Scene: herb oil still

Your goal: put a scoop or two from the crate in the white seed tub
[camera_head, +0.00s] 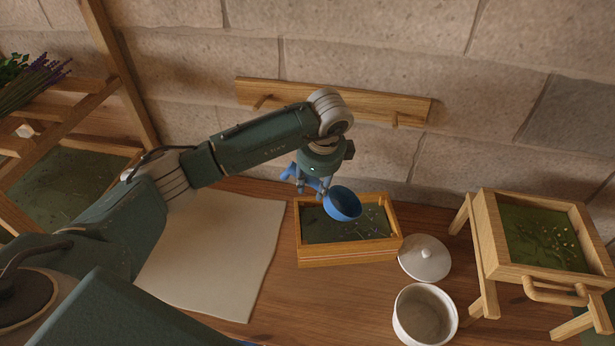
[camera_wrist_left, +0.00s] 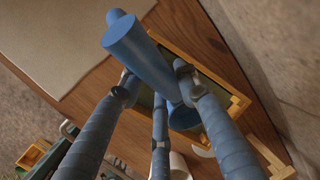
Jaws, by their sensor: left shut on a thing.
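A blue scoop (camera_head: 342,204) is held by my left gripper (camera_head: 318,188), which is shut on it above the wooden crate (camera_head: 349,252). The scoop's handle (camera_wrist_left: 138,50) shows between the fingers in the left wrist view; its bowl is partly hidden there. The crate has a dark green inside with small bits in it. I cannot tell whether the scoop holds anything. The white tub (camera_head: 424,315) stands open in front of the crate to the right, with a greyish inside. My right gripper is not in view.
A white lid (camera_head: 424,258) with a knob lies between the crate and a wooden stand with a sieve-like tray (camera_head: 540,270). A pale cloth (camera_head: 210,250) covers the table left of the crate. A wooden peg rail (camera_head: 350,101) is on the stone wall behind.

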